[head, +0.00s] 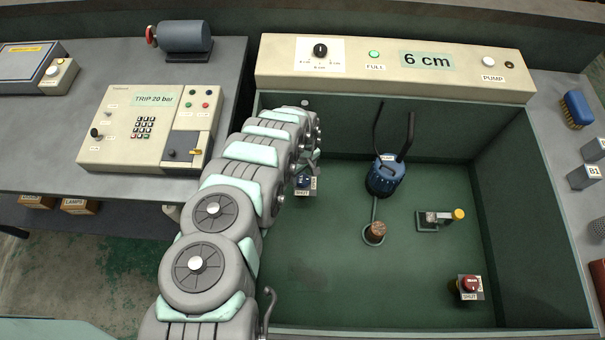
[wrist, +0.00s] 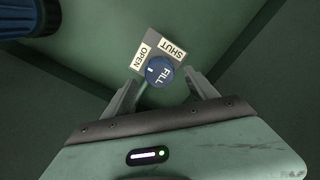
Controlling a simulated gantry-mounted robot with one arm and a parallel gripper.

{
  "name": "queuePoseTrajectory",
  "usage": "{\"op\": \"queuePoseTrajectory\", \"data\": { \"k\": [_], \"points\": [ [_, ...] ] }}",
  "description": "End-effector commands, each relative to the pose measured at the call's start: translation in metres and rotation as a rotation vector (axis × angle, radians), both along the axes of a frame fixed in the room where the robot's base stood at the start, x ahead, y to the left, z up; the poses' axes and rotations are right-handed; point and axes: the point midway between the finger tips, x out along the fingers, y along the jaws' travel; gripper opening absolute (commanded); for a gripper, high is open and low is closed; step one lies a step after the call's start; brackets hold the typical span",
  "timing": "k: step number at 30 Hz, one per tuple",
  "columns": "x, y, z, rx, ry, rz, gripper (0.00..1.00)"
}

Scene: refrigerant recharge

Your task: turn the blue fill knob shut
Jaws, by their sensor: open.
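The blue fill knob (wrist: 158,72) is a round knob marked FILL. It sits on a small plate (wrist: 156,44) labelled OPEN and SHUT, and its white mark points toward the OPEN side. My gripper (wrist: 159,82) is open, with one finger on either side of the knob in the wrist view. I cannot tell whether the fingers touch it.
A blue ribbed device (head: 384,178) with two dark hoses stands right of the knob. A copper-brown cylinder (head: 374,233), a fitting with a yellow cap (head: 458,214) and a red knob (head: 470,284) are farther right. The front panel (head: 395,65) reads 6 cm. The bay's front floor is clear.

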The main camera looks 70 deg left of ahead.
Motion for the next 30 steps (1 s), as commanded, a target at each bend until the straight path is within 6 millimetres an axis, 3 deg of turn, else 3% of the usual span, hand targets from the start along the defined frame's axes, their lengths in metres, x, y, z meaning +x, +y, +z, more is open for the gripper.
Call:
{"op": "queuePoseTrajectory", "data": {
  "k": [1, 7, 21, 30],
  "points": [
    [-0.001, -0.002, -0.011, -0.003, -0.001, 0.002, 0.67],
    [0.000, -0.001, -0.027, 0.000, -0.002, 0.000, 0.67],
    [0.001, 0.000, -0.031, 0.000, -0.001, 0.001, 0.66],
    [0.000, 0.000, -0.031, 0.000, -0.001, 0.001, 0.41]
  ]
}}
